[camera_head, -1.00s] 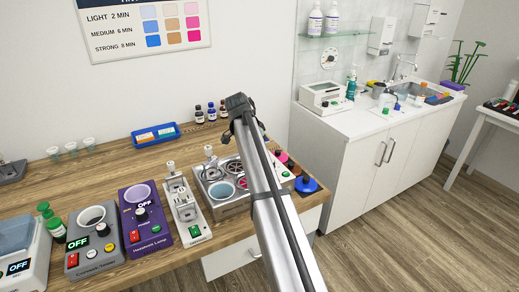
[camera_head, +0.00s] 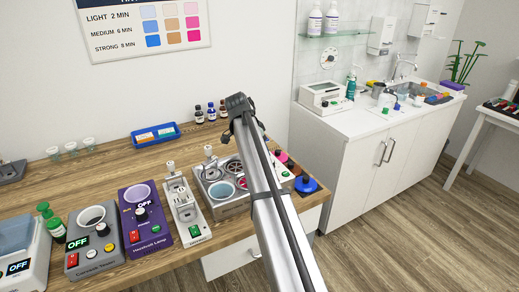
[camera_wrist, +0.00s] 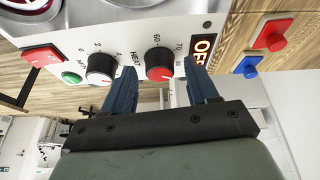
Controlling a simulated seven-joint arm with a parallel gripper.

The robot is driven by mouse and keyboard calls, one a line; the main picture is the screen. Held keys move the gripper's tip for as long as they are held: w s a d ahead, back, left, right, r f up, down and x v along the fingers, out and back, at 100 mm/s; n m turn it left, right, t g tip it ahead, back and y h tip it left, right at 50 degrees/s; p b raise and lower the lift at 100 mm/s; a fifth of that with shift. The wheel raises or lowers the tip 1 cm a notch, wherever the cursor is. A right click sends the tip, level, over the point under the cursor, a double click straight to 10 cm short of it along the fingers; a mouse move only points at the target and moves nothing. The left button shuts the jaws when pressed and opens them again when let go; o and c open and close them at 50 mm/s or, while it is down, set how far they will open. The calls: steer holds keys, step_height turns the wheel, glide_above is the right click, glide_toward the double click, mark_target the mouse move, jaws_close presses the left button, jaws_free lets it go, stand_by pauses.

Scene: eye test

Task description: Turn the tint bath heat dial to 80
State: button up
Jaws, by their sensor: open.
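The tint bath (camera_head: 240,204) is a pale box with several round wells on the wooden counter, partly hidden behind my arm in the head view. In the wrist view its panel (camera_wrist: 126,45) fills the upper part. My gripper (camera_wrist: 163,66) is open, with one finger on each side of the heat dial; contact is not clear. The gripper is hidden in the head view.
A second dial (camera_wrist: 101,66), black with a white face, sits close to my left finger. The purple lamp unit (camera_head: 146,232) stands further left on the counter.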

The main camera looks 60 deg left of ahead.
steer(key=v, duration=1.3)
steer(key=shift+r, duration=0.35)
steer(key=shift+s, duration=0.1)
